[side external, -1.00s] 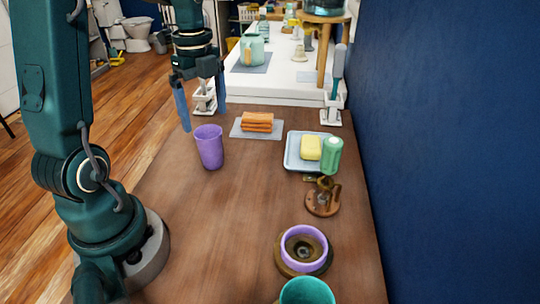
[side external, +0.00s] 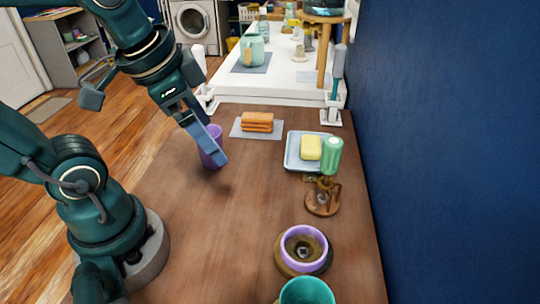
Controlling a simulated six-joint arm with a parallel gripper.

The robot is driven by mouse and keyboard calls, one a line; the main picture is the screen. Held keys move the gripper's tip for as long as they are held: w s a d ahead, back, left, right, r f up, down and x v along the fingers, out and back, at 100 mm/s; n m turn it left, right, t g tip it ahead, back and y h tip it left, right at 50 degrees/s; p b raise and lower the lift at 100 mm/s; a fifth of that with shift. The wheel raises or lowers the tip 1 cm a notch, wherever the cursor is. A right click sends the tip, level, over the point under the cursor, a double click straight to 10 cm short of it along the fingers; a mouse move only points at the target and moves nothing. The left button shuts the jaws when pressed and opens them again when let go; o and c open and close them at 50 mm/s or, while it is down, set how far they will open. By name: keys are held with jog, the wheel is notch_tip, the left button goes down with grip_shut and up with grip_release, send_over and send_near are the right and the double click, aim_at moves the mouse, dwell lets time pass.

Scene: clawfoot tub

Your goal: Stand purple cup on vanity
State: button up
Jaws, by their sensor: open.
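The purple cup (side external: 205,159) stands upright on the brown wooden vanity top (side external: 190,225), near its left edge. My gripper (side external: 214,149) is at the cup, tilted down from the upper left. One blue finger crosses in front of the cup and hides part of it. The other finger is hard to make out. The gripper is open, and I cannot tell whether it touches the cup.
Folded orange cloths (side external: 257,122) lie on a grey mat behind the cup. A tray (side external: 291,148) holds yellow soap beside a green container (side external: 331,155). A brown fixture (side external: 322,198), a purple-rimmed bowl (side external: 304,236) and a teal cup (side external: 306,292) are at right. The middle front is clear.

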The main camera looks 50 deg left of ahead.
jog(key=s+d+n, duration=0.1)
jog(key=s+d+f+n+t, duration=0.1)
jog(key=n, duration=0.1)
